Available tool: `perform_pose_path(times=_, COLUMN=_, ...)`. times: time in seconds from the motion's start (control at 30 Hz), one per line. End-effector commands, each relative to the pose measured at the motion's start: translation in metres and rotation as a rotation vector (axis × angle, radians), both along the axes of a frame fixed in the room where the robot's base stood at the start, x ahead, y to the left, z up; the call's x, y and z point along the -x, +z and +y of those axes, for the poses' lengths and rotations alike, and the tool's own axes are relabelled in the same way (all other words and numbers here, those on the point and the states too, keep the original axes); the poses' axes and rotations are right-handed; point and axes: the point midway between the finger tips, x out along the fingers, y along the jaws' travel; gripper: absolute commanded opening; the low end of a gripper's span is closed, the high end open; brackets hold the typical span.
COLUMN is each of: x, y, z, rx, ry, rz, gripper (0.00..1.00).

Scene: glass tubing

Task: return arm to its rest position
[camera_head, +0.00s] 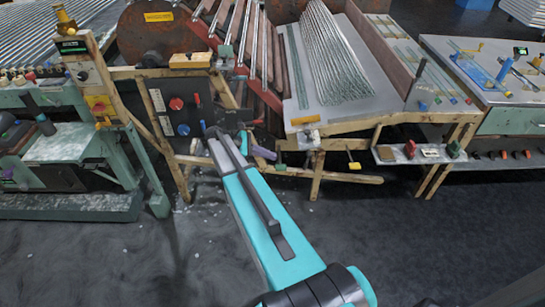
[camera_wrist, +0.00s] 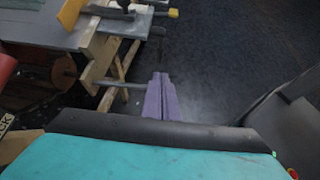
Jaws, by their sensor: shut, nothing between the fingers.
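My arm (camera_head: 262,215) is teal and black and reaches from the bottom of the head view up to the front of the wooden-framed workbench. My gripper (camera_head: 263,152) shows there as small purple fingers beyond the arm's far end, in front of the bench frame. In the wrist view my gripper (camera_wrist: 160,96) has its two purple fingers together, with nothing held. Dark floor lies beyond the fingertips. A teal and black part of my arm fills the bottom of the wrist view.
The sloped bench (camera_head: 345,118) holds a stack of glass tubes (camera_head: 335,60). A control panel (camera_head: 180,105) with red and blue knobs is left of my gripper. A green machine (camera_head: 75,205) stands left, another bench (camera_head: 500,95) right. The floor (camera_head: 400,235) at front right is clear.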

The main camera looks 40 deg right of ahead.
Motion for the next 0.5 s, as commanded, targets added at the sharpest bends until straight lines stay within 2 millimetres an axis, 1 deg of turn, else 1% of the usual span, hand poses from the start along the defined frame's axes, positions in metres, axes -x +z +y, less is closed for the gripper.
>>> perform_pose_path(times=0.37, x=0.0001, y=0.0000, z=-0.0002, rx=0.000, ry=0.000, rz=0.000, gripper=0.00)
perform_pose_path(times=0.5, x=-0.0030, y=-0.0010, z=0.0049, rx=0.000, ry=0.009, rz=0.001, gripper=0.00)
